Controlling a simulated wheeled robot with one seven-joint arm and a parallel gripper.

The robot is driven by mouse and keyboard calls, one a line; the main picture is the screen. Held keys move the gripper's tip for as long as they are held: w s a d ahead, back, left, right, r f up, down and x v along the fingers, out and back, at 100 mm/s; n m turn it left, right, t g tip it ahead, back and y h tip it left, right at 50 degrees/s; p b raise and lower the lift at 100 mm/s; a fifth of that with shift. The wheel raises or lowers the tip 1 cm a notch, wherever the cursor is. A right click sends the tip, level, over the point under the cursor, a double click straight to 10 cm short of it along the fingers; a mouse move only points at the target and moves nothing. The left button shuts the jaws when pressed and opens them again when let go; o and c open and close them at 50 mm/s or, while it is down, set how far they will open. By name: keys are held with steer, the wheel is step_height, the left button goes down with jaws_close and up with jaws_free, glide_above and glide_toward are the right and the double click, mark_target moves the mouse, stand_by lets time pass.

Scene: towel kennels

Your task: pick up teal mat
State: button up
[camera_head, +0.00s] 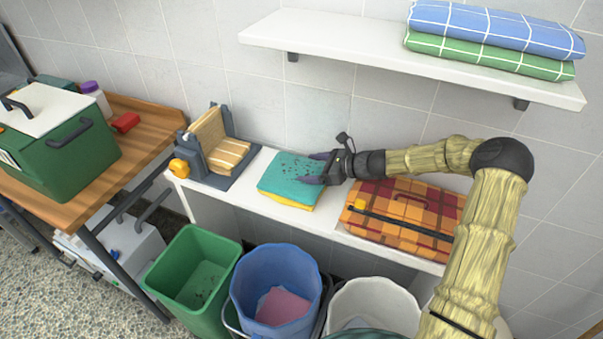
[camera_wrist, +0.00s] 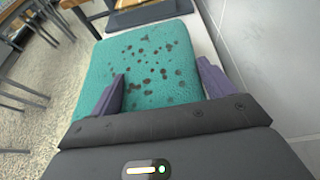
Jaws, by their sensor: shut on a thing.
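The teal mat (camera_head: 288,172) is a flat square with dark specks, lying at the top of a small pile on the white counter. Something yellow (camera_head: 287,200) shows beneath its front edge. In the wrist view the mat (camera_wrist: 150,60) fills the middle of the picture. My gripper (camera_head: 322,169) reaches in from the right, and its purple fingers are at the mat's right part. In the wrist view the fingers (camera_wrist: 160,88) stand at the two sides of the mat's near part, shut on it. The fingertips' undersides are hidden.
An orange plaid case (camera_head: 405,212) stands right of the mat. A grey stand with a wooden piece (camera_head: 215,150) is to its left. Green (camera_head: 195,270), blue (camera_head: 275,285) and white (camera_head: 372,300) bins stand below. A shelf (camera_head: 340,45) with folded towels (camera_head: 490,40) hangs above.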

steer(key=shift+r, duration=0.15)
step_height(320, 180, up, 10)
stand_by(0.3)
steer(key=shift+w, duration=0.1)
steer(key=shift+a, duration=0.1)
stand_by(0.3)
